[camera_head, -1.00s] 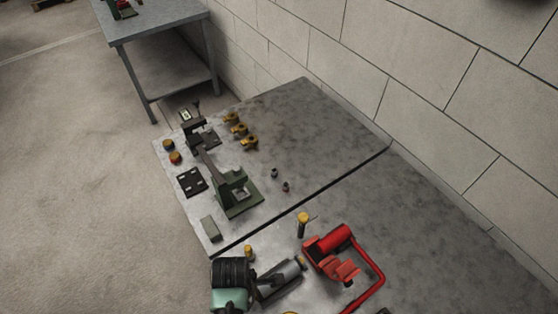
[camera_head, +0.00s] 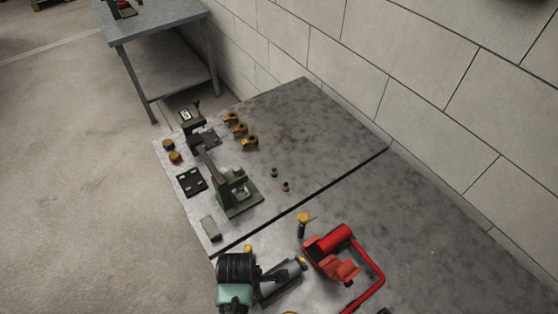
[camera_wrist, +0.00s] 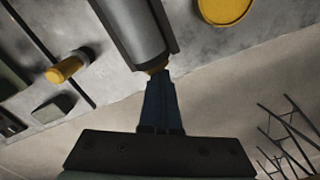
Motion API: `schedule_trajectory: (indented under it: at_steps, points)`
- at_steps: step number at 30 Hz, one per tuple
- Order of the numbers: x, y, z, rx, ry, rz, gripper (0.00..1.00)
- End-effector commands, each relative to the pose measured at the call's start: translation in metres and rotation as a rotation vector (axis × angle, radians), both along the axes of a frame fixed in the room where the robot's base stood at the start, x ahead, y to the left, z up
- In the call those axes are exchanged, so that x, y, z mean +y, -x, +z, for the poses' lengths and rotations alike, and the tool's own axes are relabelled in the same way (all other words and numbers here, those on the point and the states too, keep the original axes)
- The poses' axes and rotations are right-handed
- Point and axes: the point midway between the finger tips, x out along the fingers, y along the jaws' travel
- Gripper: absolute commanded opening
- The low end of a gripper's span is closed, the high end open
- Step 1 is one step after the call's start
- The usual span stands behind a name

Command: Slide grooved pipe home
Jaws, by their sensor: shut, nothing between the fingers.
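The grooved pipe (camera_wrist: 133,28) is a grey cylinder in a dark channel-like holder at the top of the wrist view. In the head view the pipe (camera_head: 287,272) lies at the bottom middle, left of the red fixture. My gripper (camera_wrist: 157,78) is shut and empty. Its fingertips point at the near end of the pipe, where a small brass-coloured part shows; whether they touch cannot be told.
A red fixture with a bent red pipe (camera_head: 335,248) stands right of the grey pipe. A yellow-capped post (camera_head: 303,222) stands behind. A green press (camera_head: 234,192) and small parts occupy the far bench. Bare tabletop (camera_head: 430,235) lies at right.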

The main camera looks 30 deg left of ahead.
Motion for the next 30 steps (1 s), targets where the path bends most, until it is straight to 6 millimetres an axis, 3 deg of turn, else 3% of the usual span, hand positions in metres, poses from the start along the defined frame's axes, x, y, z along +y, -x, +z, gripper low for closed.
schedule_trajectory:
  at_steps: [30]
  points:
    - [-0.008, -0.016, 0.000, -0.003, 0.001, -0.003, 0.00]
